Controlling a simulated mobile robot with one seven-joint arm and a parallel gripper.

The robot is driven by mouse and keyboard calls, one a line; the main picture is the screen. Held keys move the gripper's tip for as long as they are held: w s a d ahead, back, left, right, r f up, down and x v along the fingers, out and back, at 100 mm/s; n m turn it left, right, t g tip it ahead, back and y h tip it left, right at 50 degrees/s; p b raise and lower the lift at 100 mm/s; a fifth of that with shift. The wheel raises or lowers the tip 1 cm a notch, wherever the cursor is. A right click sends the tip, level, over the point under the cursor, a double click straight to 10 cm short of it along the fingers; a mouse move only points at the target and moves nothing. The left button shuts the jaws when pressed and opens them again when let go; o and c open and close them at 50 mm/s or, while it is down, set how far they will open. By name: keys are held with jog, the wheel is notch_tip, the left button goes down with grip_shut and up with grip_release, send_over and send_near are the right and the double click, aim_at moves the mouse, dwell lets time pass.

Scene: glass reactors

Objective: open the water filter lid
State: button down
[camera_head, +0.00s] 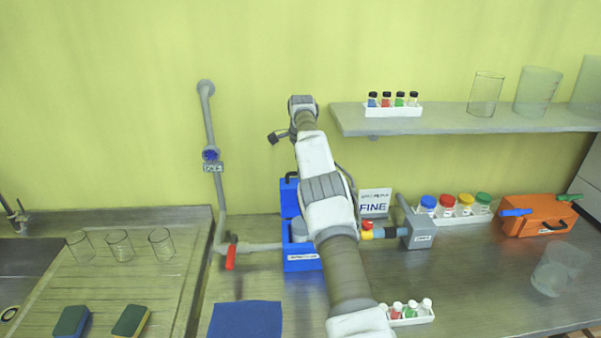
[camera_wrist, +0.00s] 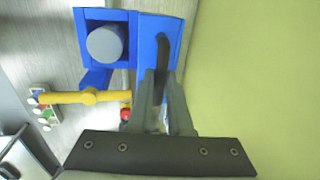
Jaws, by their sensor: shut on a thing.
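The water filter is a blue box (camera_head: 302,264) on the bench, left of my arm in the head view. Its blue lid (camera_head: 290,199) stands raised at the back of the box, so the box is open and a grey cylinder (camera_wrist: 105,43) shows inside. In the wrist view the lid (camera_wrist: 172,22) carries a black handle (camera_wrist: 162,52). My gripper (camera_wrist: 161,85) is shut on this handle, one finger on each side. In the head view my arm covers the right part of the filter and hides most of my gripper.
A pipe with a red valve handle (camera_head: 231,257) meets the filter on the left. A yellow fitting (camera_head: 386,232) and grey box (camera_head: 418,231) stand at right. A shelf (camera_head: 460,120) with glassware hangs above. A blue cloth (camera_head: 245,319) lies in front.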

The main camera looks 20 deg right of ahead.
jog(key=shift+a, duration=0.1)
dwell(0.4)
jog(key=c, duration=0.8)
grip_release()
jog(key=shift+w, duration=0.1)
jog(key=shift+c, duration=0.2)
